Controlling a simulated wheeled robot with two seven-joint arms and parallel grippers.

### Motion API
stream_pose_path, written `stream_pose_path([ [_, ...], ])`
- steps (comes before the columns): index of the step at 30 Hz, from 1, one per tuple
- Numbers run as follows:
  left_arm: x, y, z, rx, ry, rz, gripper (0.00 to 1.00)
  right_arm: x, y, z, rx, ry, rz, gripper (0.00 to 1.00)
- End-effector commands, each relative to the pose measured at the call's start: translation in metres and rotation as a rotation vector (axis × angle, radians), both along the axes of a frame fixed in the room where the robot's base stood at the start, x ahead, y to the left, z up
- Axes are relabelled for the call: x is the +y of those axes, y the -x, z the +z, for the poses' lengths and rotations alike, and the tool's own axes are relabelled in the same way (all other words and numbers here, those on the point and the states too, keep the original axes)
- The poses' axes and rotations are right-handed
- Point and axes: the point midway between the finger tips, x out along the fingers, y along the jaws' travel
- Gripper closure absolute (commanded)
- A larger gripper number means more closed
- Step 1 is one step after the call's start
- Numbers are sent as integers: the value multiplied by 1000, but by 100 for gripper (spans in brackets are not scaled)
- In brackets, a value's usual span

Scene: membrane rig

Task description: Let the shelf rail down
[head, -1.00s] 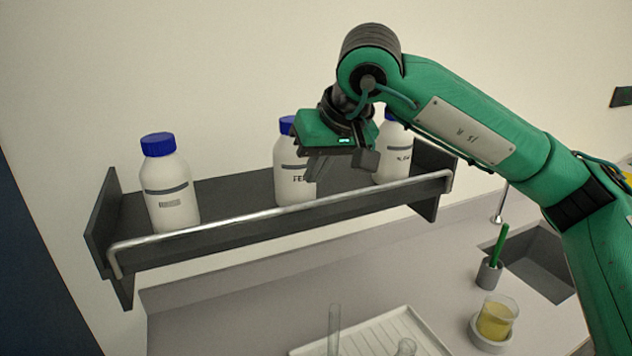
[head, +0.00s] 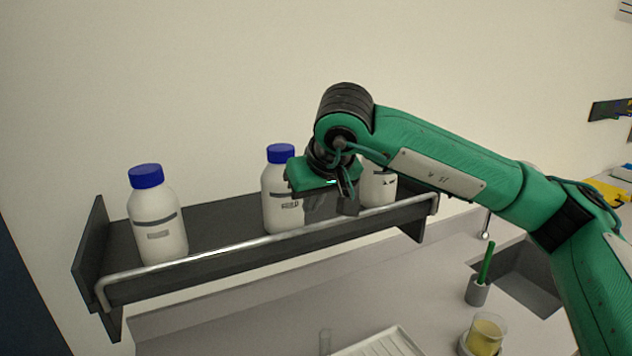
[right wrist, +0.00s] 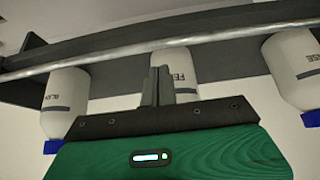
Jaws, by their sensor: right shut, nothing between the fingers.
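The shelf rail (head: 213,250) is a thin silver bar with bent ends. My right gripper (head: 346,207) is shut and empty, in front of the shelf between the middle and right bottles in the head view. Its fingers (right wrist: 157,84) point toward the rail in the right wrist view, with a small gap in that picture. I cannot tell whether they touch it. My left gripper is out of view.
White blue-capped bottles stand on the shelf: left (head: 157,225), middle (head: 279,200) and right (head: 378,187), the last partly hidden by my arm. Below are a white tray (head: 385,345), a beaker of yellow liquid (head: 485,335) and a cup with a green stick (head: 477,290).

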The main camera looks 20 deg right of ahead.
Motion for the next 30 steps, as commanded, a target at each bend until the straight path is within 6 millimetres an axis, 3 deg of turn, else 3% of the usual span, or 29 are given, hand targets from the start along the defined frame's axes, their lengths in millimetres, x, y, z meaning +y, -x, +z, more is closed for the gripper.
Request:
stream_pose_path([
  [3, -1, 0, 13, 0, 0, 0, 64, 2, -10, -15, 5, 1, 0, 100],
  [10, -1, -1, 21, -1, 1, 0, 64, 4, -22, -36, 2, 0, 1, 100],
  [23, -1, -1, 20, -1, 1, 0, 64, 4, -23, -40, -1, -1, 1, 100],
  [30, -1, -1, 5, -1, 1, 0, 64, -3, -22, -43, -30, -6, -1, 100],
])
